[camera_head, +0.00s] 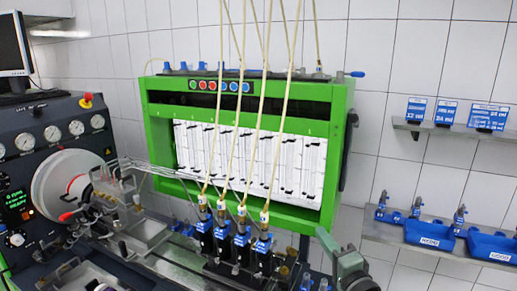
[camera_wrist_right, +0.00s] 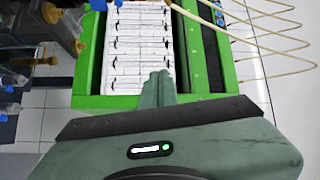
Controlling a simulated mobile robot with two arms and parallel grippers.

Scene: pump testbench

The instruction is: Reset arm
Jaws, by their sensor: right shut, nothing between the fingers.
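My right gripper (camera_head: 326,240) is grey-green and comes in at the bottom of the head view, right of the pump injectors. In the right wrist view its fingers (camera_wrist_right: 158,86) are together with nothing between them. Behind it stands the green test bench frame (camera_head: 335,150) with a white panel of measuring tubes (camera_head: 250,160). The gripper appears apart from the bench. My left gripper is not in view.
Several blue and black injectors (camera_head: 240,245) with cream hoses stand in front of the panel. A dark console with gauges (camera_head: 52,134) is at left. At right, wall shelves hold blue trays (camera_head: 430,233) and small blue parts. A monitor (camera_head: 12,42) is at upper left.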

